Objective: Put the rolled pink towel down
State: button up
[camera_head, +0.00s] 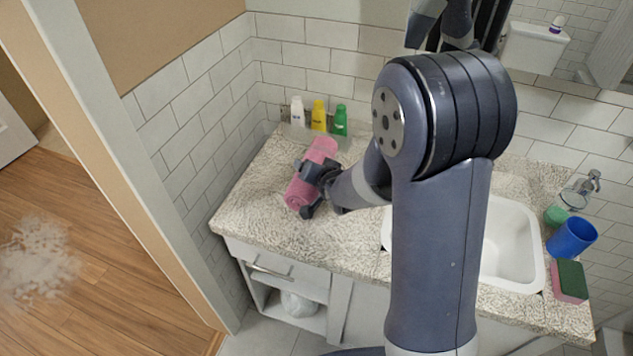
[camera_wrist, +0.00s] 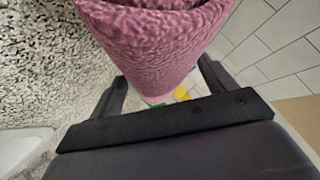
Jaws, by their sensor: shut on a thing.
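The rolled pink towel (camera_head: 322,150) is at the left end of the speckled countertop (camera_head: 258,202), tilted in the head view with its far end up by the bottles. My gripper (camera_head: 308,190) is shut on it around its middle. In the wrist view the towel (camera_wrist: 155,45) fills the top middle, between the two fingers of my gripper (camera_wrist: 160,90). I cannot tell whether the towel touches the counter. Part of the towel is hidden behind my gripper in the head view.
White (camera_head: 297,112), yellow (camera_head: 319,116) and green (camera_head: 340,120) bottles stand at the back wall behind the towel. A sink (camera_head: 512,245) is to the right, with a blue cup (camera_head: 571,238) and a sponge (camera_head: 570,280) beyond it. Counter left and front of the towel is clear.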

jog(key=shift+f, duration=1.95)
jog(key=o, duration=1.3)
jog(key=shift+c, duration=0.2)
jog(key=shift+s, duration=0.1)
